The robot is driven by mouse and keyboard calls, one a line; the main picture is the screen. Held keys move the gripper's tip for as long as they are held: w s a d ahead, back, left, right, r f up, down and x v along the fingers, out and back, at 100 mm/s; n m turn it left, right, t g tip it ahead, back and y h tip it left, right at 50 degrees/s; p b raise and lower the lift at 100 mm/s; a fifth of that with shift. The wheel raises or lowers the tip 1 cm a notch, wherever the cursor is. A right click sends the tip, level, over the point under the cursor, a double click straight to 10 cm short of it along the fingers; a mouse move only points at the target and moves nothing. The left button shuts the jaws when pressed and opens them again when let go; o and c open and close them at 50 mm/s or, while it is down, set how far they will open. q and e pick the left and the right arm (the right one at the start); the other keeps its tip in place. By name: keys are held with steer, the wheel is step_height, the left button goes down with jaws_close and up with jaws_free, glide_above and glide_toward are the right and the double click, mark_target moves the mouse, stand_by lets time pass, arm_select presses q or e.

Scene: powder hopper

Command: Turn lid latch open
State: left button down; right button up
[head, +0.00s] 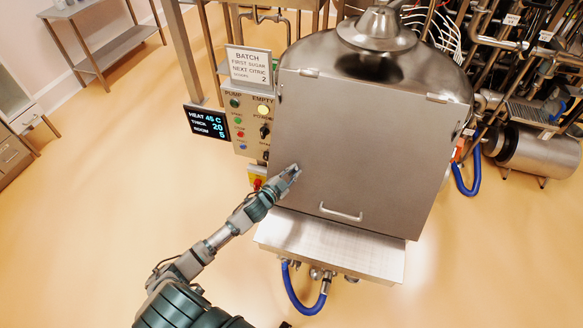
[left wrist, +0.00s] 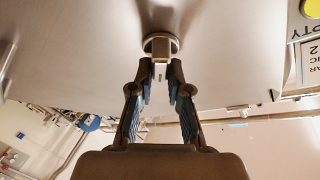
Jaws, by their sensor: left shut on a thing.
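The steel hopper's large flat lid (head: 365,150) is closed, with hinges along its top edge and a bar handle (head: 340,212) near its bottom edge. My left gripper (head: 291,171) is at the lid's left edge, above the handle's height. In the left wrist view, the lid latch (left wrist: 161,43) is a round metal base with a short tab. My left gripper (left wrist: 161,72) is shut on the tab, one finger on each side. In the head view the gripper hides the latch. My right gripper is not in view.
A control panel (head: 252,125) with knobs, a sign (head: 250,67) and a display (head: 208,122) stand just left of the lid. A steel ledge (head: 330,245) juts out below, with a blue hose (head: 300,300) under it.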

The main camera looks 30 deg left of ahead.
arm_select(q)
steer(key=m+g+h+p, duration=0.1)
steer(key=m+p, duration=0.3)
steer(key=m+g+h+p, duration=0.1)
steer(key=m+g+p, duration=0.1)
steer(key=m+p, duration=0.2)
steer(key=shift+d+r+p, duration=0.1)
steer(key=shift+d+p, duration=0.1)
steer(key=shift+p, duration=0.55)
steer(key=shift+s+f+m+g+h+p, duration=0.15)
steer(key=shift+m+g+p, duration=0.1)
steer(key=shift+m+p, duration=0.25)
steer(key=shift+w+f+m+g+h+p, duration=0.15)
steer(key=shift+m+g+p, duration=0.1)
steer(key=shift+m+p, duration=0.25)
steer(key=shift+s+f, duration=0.1)
steer(key=shift+s, duration=0.05)
steer(key=shift+d, duration=0.1)
steer(key=shift+f, duration=0.1)
steer(key=c, duration=1.1)
jaws_free()
steer(key=shift+v, duration=5.9)
